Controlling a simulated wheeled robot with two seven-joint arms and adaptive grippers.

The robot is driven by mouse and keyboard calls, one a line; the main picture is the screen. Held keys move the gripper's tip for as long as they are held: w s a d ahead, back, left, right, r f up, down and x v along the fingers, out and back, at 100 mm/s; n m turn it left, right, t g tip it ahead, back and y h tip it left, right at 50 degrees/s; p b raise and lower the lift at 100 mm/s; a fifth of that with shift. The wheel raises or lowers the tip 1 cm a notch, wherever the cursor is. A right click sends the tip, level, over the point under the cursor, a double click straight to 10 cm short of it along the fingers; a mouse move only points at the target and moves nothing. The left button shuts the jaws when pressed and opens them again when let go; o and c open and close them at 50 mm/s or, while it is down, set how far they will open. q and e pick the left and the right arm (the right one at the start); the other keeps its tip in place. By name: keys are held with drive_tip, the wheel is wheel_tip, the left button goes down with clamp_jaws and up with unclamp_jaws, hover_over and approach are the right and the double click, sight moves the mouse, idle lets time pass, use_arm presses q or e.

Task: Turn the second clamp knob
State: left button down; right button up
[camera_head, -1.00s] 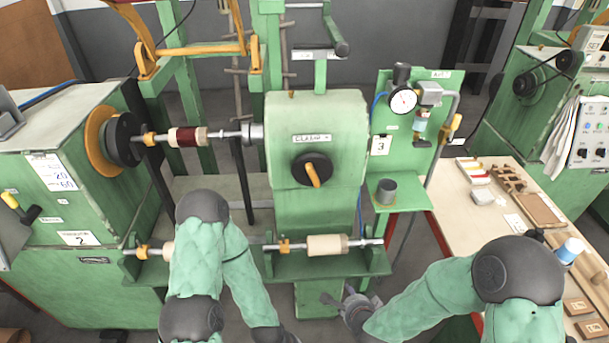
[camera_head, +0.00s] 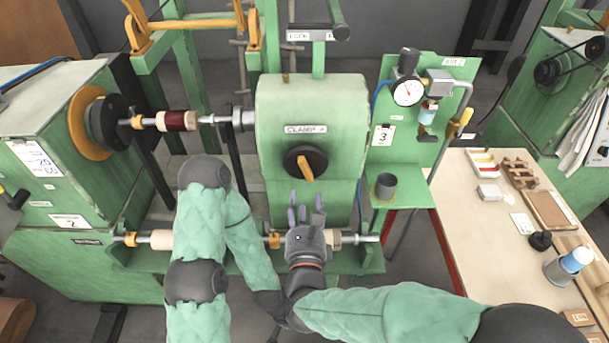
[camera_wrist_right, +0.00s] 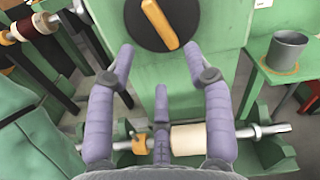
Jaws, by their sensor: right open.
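The clamp knob (camera_head: 305,163) is a black disc with an orange bar handle on the front of the green clamp housing (camera_head: 312,108), under a "CLAMP" label. In the right wrist view the knob (camera_wrist_right: 160,22) is at the top centre, with its orange bar slightly tilted. My right gripper (camera_head: 306,205) is open and empty, below the knob and apart from it. Its purple fingers (camera_wrist_right: 163,75) are spread and point toward the knob. My left arm hangs at the lower middle; its gripper is hidden behind my right forearm in the head view.
A shaft with a cream roller (camera_wrist_right: 188,139) runs below my right fingers. A grey cup (camera_head: 386,186) stands on a green shelf to the right. A dark red coil (camera_head: 178,121) sits on the upper shaft. The worktable (camera_head: 470,222) at right holds small parts.

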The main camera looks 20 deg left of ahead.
sight(305, 175)
drive_tip(key=b+x, duration=0.1)
drive_tip(key=x, duration=0.8)
drive_tip(key=shift+f, duration=0.1)
clamp_jaws()
